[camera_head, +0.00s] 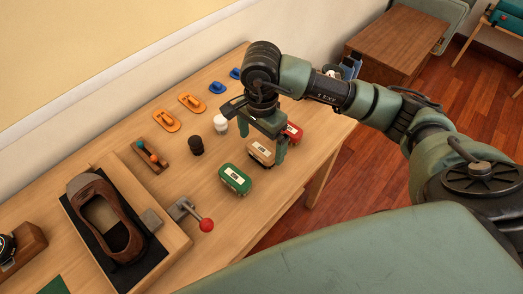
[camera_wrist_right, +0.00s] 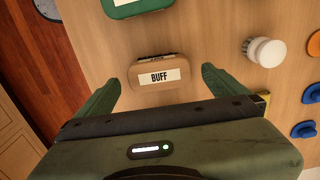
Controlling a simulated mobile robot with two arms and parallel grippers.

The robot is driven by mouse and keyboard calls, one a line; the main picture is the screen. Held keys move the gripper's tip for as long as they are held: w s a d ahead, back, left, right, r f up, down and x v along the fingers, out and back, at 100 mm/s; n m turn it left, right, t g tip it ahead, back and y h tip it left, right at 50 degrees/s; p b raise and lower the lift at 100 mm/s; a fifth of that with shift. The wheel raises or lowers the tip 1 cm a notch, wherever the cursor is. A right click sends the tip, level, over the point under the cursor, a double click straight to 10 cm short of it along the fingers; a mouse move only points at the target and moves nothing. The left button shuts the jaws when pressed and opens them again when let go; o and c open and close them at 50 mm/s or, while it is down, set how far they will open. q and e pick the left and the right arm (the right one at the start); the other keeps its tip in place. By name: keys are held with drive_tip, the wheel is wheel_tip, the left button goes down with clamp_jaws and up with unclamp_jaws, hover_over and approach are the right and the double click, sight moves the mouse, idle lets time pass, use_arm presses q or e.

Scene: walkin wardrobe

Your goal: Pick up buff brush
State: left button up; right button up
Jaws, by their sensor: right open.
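The buff brush (camera_head: 262,153) is a tan block with a white label, standing on the wooden table between the green brush (camera_head: 235,179) and the red brush (camera_head: 292,133). My right gripper (camera_head: 262,138) is open above it, its green fingers pointing down. In the right wrist view the buff brush (camera_wrist_right: 145,86) lies between the two spread fingers (camera_wrist_right: 160,82), with its "BUFF" label readable. I see no finger closed on it. The gripper partly hides the brush in the head view. My left gripper is not in view.
A white-capped jar (camera_head: 220,124) and a dark jar (camera_head: 196,146) stand to the left. A brown shoe (camera_head: 108,222) sits on a board with a red-knobbed clamp (camera_head: 206,225) at its right. Orange pieces (camera_head: 166,121) and blue pieces (camera_head: 217,87) lie farther back.

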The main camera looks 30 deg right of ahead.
sight(262, 149)
drive_tip(key=shift+f, duration=1.6)
drive_tip(key=c, duration=1.4)
drive_tip(key=shift+r, duration=0.15)
wheel_tip(262, 149, up, 20)
drive_tip(key=shift+f, duration=0.1)
